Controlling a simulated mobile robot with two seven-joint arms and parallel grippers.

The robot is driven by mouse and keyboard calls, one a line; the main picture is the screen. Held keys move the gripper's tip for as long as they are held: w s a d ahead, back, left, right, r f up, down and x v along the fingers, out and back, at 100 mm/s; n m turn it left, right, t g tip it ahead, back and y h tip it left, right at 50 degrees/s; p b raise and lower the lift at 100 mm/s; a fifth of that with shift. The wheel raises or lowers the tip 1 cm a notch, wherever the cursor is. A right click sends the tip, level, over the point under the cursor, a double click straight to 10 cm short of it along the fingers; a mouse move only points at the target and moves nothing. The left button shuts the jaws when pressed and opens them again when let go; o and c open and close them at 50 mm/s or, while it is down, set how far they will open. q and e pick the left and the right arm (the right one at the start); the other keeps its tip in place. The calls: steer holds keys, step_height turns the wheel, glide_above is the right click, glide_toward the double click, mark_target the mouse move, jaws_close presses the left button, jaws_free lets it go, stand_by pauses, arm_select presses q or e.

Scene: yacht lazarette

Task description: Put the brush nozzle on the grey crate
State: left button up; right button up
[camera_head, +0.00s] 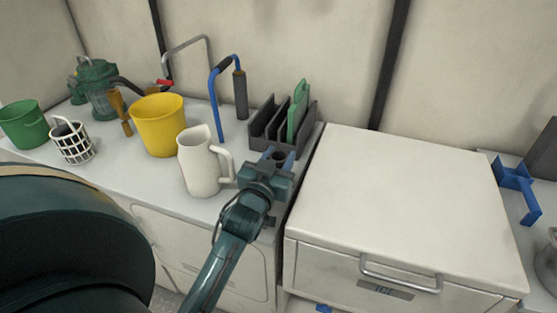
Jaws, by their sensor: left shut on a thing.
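My left gripper (279,160) is at the front right of the counter, just in front of the dark slotted rack and beside the white jug's handle. My right gripper is not in view.
A cream jug (199,164), yellow bucket (158,126), green bucket (24,124) and wire basket (74,143) stand on the left counter (127,170). The slotted rack (262,127) holds a green board. The white ice chest lid (400,190) is bare. A blue bracket (518,178) is at right.

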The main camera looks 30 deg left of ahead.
arm_select(q)
steer(key=o, duration=0.6)
steer(key=shift+c, duration=0.2)
steer(key=o, duration=0.4)
steer(key=shift+o, duration=0.2)
